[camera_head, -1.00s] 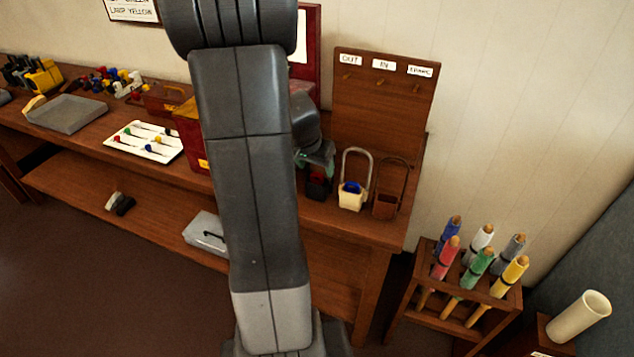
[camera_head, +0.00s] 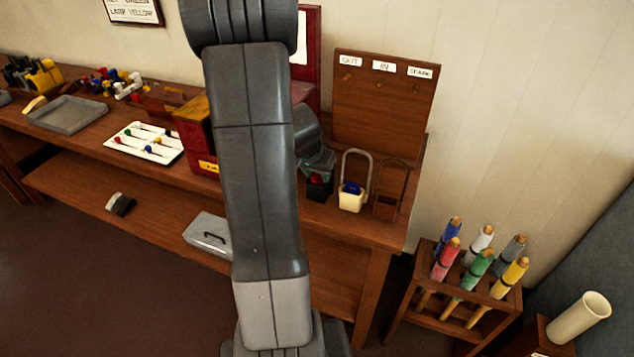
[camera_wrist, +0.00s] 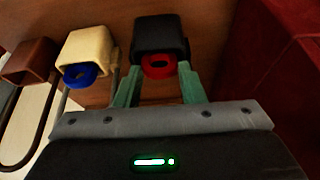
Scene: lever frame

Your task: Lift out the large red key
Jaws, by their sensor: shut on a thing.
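The red key (camera_wrist: 160,67) shows as a red ring at the mouth of a black holder (camera_wrist: 160,35) in the wrist view. In the head view the red key (camera_head: 316,180) is a small red patch at the top of the black holder (camera_head: 319,191). My gripper (camera_wrist: 159,72) has its green fingers on either side of the red ring, shut on it. In the head view my gripper (camera_head: 318,164) is just above the black holder and partly hidden by my arm. The key's lower part is hidden.
A cream holder (camera_head: 352,202) with a blue key (camera_head: 350,188) and an empty-looking brown holder (camera_head: 386,207) stand to the right. A labelled peg board (camera_head: 383,110) rises behind. A red box (camera_head: 195,140) stands to the left, close by in the wrist view.

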